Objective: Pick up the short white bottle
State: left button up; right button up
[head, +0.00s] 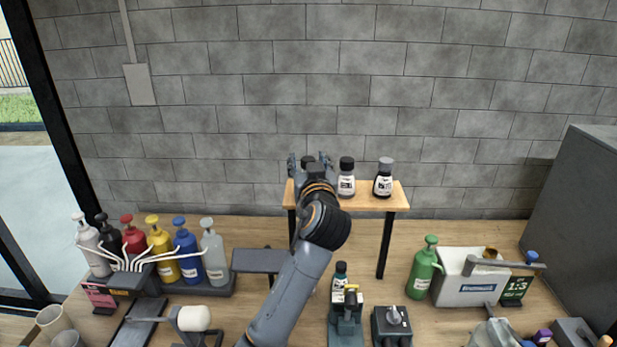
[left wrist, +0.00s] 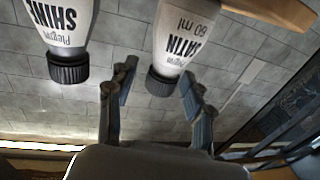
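A short white bottle with a black cap, labelled SATIN 60 ml (left wrist: 182,38), shows inverted in the left wrist view. In the head view only its dark cap (head: 308,160) shows, at the left end of a raised wooden shelf (head: 366,204); my arm hides the rest. My left gripper (head: 308,166) is open in front of it. In the wrist view its fingers (left wrist: 156,80) lie either side of the cap, with a gap on the left; contact on the right is unclear. A second white bottle, labelled SHINE (left wrist: 60,25), stands beside it (head: 346,180). My right gripper is out of view.
A dark bottle with a white label (head: 383,181) stands at the shelf's right. Coloured pump bottles (head: 160,245) line the table's left. A green pump bottle (head: 424,268) and white tub (head: 465,290) stand right. A grey brick wall (head: 300,80) is close behind the shelf.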

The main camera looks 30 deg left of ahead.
pick_arm(q)
grip_shut()
jog(key=shift+r, duration=0.1)
